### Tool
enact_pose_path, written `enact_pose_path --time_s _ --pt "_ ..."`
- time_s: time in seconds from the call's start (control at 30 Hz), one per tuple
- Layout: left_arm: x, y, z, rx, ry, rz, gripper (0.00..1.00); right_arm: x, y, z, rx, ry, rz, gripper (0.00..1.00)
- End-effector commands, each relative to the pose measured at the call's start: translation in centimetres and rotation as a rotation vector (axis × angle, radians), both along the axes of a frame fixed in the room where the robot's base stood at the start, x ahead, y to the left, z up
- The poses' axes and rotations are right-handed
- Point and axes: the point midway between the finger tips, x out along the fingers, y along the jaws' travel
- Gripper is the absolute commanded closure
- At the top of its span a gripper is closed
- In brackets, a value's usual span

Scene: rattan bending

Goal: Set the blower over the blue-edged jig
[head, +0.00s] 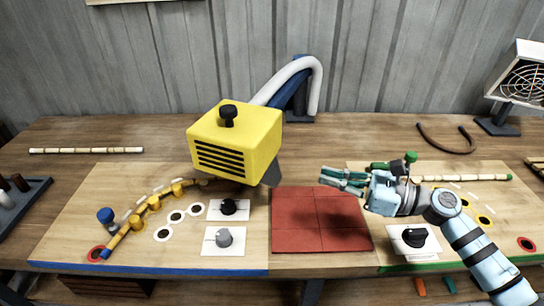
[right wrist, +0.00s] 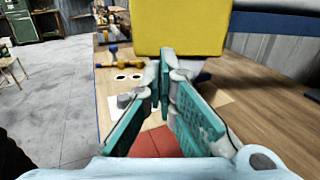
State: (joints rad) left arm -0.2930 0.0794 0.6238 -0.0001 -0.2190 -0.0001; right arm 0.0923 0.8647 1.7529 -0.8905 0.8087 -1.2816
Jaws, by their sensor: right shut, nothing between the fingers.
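The blower (head: 235,145) is a yellow box with dark vent slots and a black knob (head: 228,115) on top. A pale hose (head: 305,70) joins it to a blue stand at the back. It hangs above the back right part of the blue-edged jig (head: 180,255), the left board. Its yellow side (right wrist: 182,25) fills the top of the right wrist view. My right gripper (head: 325,180) is shut and empty, to the right of the blower and apart from it, above the red mat's back edge. Its teal fingers (right wrist: 168,60) meet in the right wrist view. My left gripper is not in view.
A curved rattan piece (head: 140,235) lies along yellow pegs on the left board. Black knob (head: 229,207) and grey knob (head: 223,238) stand there. The red mat (head: 320,225) lies between the boards. A green-edged board (head: 455,255) is at right. A heater (head: 522,80) stands back right.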

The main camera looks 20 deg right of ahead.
Motion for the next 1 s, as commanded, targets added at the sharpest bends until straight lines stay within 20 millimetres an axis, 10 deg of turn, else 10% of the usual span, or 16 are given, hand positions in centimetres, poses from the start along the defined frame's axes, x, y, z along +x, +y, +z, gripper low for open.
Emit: enact_pose_path --time_s 0.6,1.0 --pt "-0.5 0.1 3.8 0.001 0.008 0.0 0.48 7.1 9.5 0.3 0.005 0.001 -0.002 1.0" --pt "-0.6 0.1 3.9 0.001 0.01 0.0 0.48 7.8 10.5 0.0 0.003 0.002 -0.002 1.0"
